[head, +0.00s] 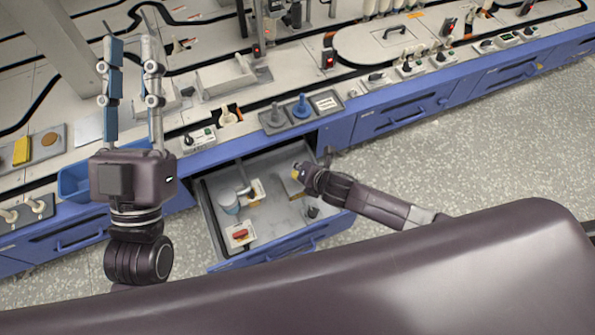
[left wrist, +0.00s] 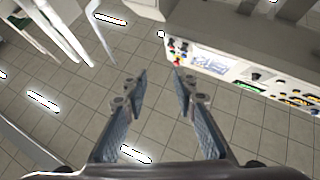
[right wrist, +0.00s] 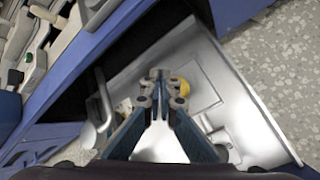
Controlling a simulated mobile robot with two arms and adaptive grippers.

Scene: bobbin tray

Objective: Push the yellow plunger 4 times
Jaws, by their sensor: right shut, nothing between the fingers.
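The yellow plunger (head: 295,172) shows only as a small yellow part beside my right gripper, inside the open drawer (head: 207,222). In the right wrist view the yellow plunger (right wrist: 184,86) is a rounded yellow piece just right of the fingertips, partly behind them. My right gripper (right wrist: 159,76) is shut and empty, reaching down into the drawer; I cannot tell whether it touches the plunger. In the head view my right gripper (head: 300,175) mostly hides its own fingers. My left gripper (head: 132,45) is raised at the left, fingers up, open and empty.
The drawer also holds a red-topped switch box (head: 240,235), a grey pot (head: 229,202) and a small dark knob (head: 313,211). On the bench above stand a grey knob (head: 273,117) and a blue knob (head: 301,107). A blue bin (head: 74,184) hangs at the left.

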